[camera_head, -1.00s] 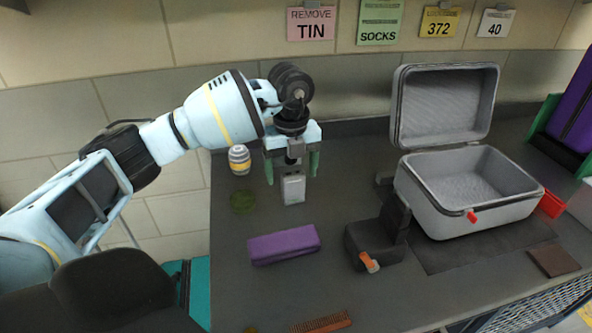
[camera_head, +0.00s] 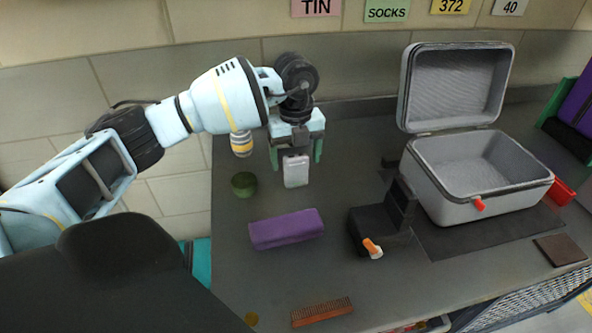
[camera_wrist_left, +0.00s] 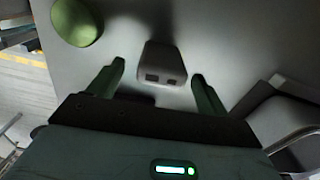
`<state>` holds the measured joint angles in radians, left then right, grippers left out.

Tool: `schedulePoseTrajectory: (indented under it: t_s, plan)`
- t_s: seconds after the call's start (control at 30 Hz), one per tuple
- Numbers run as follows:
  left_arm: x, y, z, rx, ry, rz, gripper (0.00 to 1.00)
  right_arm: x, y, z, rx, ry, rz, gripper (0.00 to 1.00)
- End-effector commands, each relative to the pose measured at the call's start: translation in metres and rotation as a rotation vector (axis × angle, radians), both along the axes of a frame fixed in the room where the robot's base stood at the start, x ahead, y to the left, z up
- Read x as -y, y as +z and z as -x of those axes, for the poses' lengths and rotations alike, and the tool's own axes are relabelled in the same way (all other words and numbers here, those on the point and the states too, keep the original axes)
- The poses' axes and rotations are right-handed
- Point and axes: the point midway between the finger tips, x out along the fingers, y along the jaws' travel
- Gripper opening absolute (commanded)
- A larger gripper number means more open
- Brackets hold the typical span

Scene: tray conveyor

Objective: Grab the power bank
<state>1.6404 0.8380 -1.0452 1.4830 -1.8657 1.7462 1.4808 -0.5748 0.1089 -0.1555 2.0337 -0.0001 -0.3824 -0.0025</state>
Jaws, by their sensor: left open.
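The power bank (camera_head: 295,171) is a small light grey-white block standing on the dark counter. In the left wrist view the power bank (camera_wrist_left: 163,64) shows two dark ports on its end and sits between and a little beyond the fingertips. My left gripper (camera_head: 295,158) is open above it, with a green finger on each side. In the left wrist view a gap shows between each finger of the gripper (camera_wrist_left: 158,75) and the power bank. My right gripper is not in view.
A green round tin (camera_head: 244,184) and a striped can (camera_head: 241,144) stand left of the power bank. A purple case (camera_head: 286,229) lies in front. A black device with an orange tip (camera_head: 376,230) and an open grey suitcase (camera_head: 470,205) stand right. A comb (camera_head: 321,312) lies near the front.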

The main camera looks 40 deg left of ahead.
Motion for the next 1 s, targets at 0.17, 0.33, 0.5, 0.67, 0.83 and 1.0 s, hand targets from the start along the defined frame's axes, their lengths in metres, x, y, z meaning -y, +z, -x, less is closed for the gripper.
schedulePoseTrajectory:
  t_s: [0.17,0.33,0.5,0.67,0.83,1.0]
  plan:
    - [-0.002,-0.027,-0.003,-0.003,0.000,-0.001,0.78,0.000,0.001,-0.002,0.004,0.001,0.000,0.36]
    - [-0.002,-0.043,-0.002,-0.003,-0.001,-0.001,0.78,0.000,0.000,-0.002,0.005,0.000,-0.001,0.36]
    - [-0.002,-0.045,-0.003,-0.001,-0.001,-0.001,0.78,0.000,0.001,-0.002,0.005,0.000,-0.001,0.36]
    - [-0.001,-0.045,-0.003,-0.001,-0.001,-0.001,0.70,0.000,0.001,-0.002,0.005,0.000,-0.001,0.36]
    - [-0.002,-0.045,-0.003,-0.001,-0.001,-0.001,0.48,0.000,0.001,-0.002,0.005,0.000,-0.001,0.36]
    - [-0.002,-0.045,-0.003,-0.001,-0.001,-0.001,0.26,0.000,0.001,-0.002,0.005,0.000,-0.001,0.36]
